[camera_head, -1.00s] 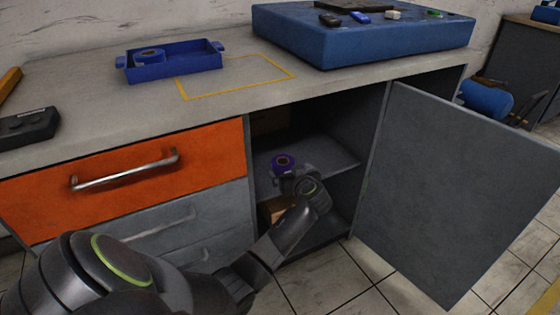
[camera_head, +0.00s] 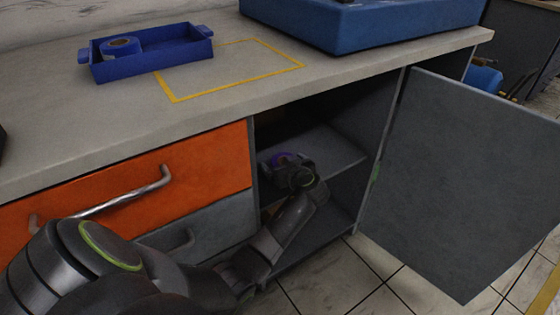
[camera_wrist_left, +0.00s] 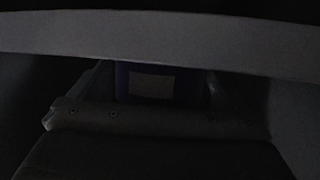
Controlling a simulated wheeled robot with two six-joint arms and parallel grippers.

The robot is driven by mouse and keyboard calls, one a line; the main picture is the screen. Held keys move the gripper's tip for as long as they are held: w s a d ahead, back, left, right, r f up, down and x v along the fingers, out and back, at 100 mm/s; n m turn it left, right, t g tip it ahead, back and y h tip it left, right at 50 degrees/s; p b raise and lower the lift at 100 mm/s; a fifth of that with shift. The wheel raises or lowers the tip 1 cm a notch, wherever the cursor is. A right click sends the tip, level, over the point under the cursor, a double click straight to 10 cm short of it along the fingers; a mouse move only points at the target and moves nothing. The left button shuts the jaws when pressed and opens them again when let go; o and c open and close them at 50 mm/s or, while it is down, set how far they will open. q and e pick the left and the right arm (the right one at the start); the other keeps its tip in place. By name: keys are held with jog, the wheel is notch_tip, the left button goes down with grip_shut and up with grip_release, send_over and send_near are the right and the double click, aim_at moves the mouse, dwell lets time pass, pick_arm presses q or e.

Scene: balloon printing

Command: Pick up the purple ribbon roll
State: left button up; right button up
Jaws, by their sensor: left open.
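The purple ribbon roll (camera_head: 280,158) sits on the middle shelf inside the open cabinet. In the head view it is mostly hidden behind my left gripper (camera_head: 288,168). The left arm reaches into the cabinet from the front, and the gripper is open at the roll. The left wrist view is very dark. It shows a dark purple-blue shape with a pale inner patch (camera_wrist_left: 150,84), between the gripper's parts. I cannot tell whether the fingers touch the roll. My right gripper is not in view.
The grey cabinet door (camera_head: 465,185) stands open to the right. An orange drawer (camera_head: 200,173) is left of the opening. The cabinet shelf (camera_head: 335,150) has free room to the right. On the counter are a blue tray (camera_head: 190,62) holding a blue roll and a large blue box (camera_head: 400,28).

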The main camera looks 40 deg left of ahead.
pick_arm(q)
jog(key=shift+d+r, duration=0.1)
jog(key=shift+c, duration=0.5)
jog(key=c, duration=1)
jog(key=shift+r, duration=0.1)
